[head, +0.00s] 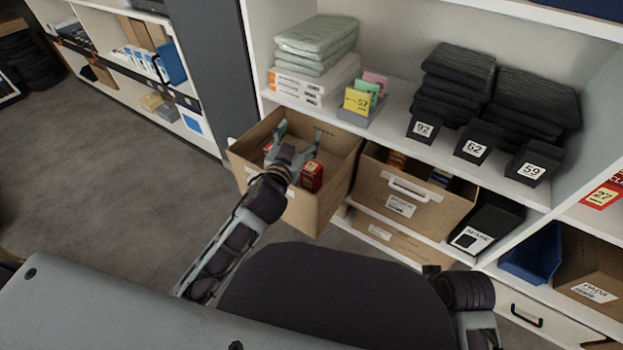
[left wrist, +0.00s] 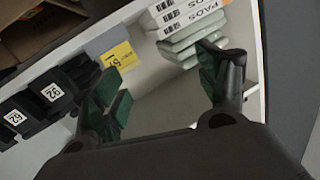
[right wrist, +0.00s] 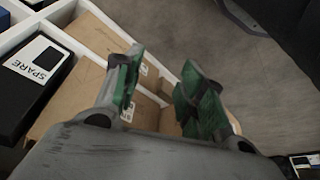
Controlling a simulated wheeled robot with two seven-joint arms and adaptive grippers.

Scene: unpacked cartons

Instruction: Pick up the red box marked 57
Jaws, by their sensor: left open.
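Two small red boxes lie in the open brown carton (head: 326,205) in the head view. One red box (head: 312,178) is on the right of my left gripper and the other (head: 268,147) is partly hidden behind it. I cannot read a number on either. My left gripper (head: 297,141) is open and empty over the carton mouth; its spread fingers show in the left wrist view (left wrist: 158,70). My right gripper (right wrist: 160,65) is open and empty in the right wrist view, over cartons and floor.
A yellow card marked 57 (head: 357,101) stands on the shelf above, beside white packs. Black holders marked 92 (head: 422,128), 62 and 59 stand right of it. A second carton (head: 410,205) adjoins the open one. A red item marked 27 (head: 602,196) sits far right.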

